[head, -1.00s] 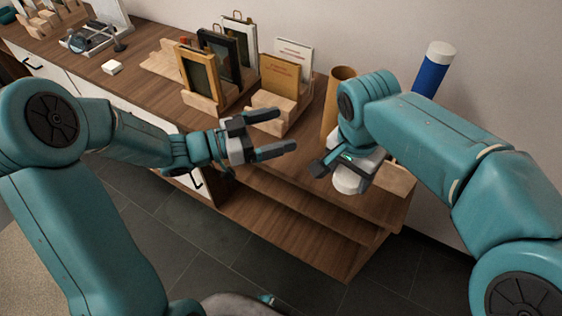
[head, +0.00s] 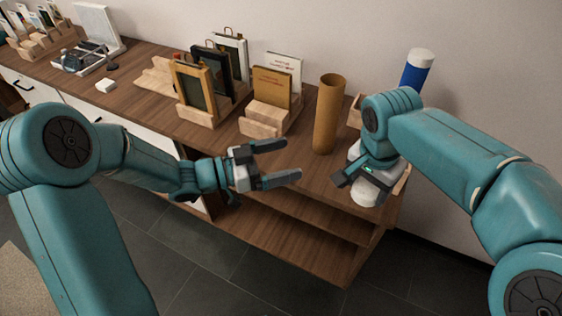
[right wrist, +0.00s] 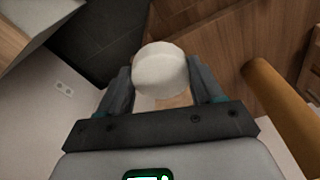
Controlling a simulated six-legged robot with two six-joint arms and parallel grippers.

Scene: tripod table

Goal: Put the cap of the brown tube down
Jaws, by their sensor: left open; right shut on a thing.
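The brown tube (head: 328,112) stands upright on the wooden table, with no cap on its top. It also shows at the right of the right wrist view (right wrist: 284,112). My right gripper (head: 368,188) is shut on the white cap (head: 365,193), to the right of the tube near the table's right end. In the right wrist view the round cap (right wrist: 161,70) sits between the two fingers. I cannot tell whether it touches the table. My left gripper (head: 280,160) is open and empty, in front of the table and left of the tube.
A blue tube (head: 414,74) with a white top stands behind my right arm, by a wooden holder (head: 355,112). Wooden stands with frames and books (head: 272,88) are left of the brown tube. A small white block (head: 106,86) lies further left. The table (head: 310,170) has lower shelves.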

